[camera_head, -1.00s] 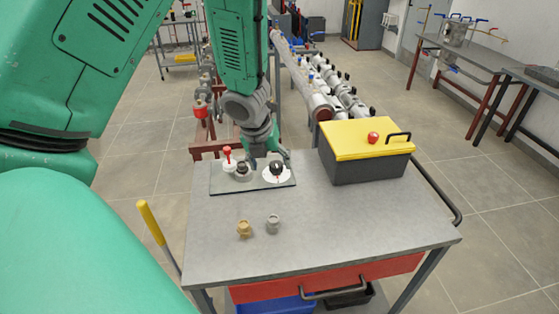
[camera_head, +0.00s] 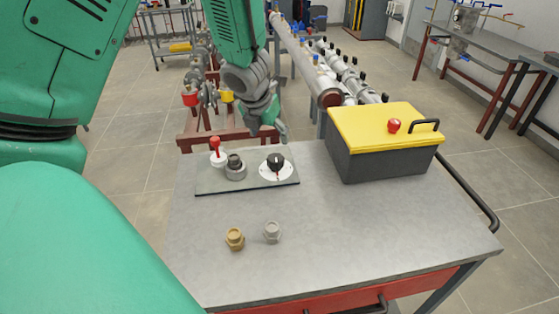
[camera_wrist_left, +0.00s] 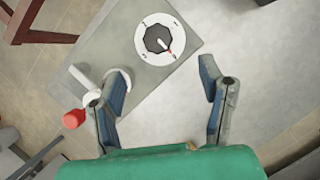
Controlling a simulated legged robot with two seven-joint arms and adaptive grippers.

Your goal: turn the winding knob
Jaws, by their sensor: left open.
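A dark panel (camera_head: 215,187) lies on the table and carries three controls. At its right is a black knob (camera_head: 275,161) on a round white dial (camera_head: 264,173), with a red mark on the side toward me. To its left are a grey control with a dark top (camera_head: 235,166) and a red-topped lever (camera_head: 215,146). My left gripper (camera_head: 266,130) is just beyond and above the dial, apart from it. In the left wrist view, its fingers (camera_wrist_left: 163,80) are spread and empty. The black knob (camera_wrist_left: 157,38) lies beyond the fingertips there. My right gripper is out of view.
A black box with a yellow lid (camera_head: 375,124) stands at the table's right. A brass fitting (camera_head: 235,239) and a grey fitting (camera_head: 272,231) stand in front of the panel. The table (camera_head: 350,235) is clear at front right. Pipework (camera_head: 312,68) stands behind.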

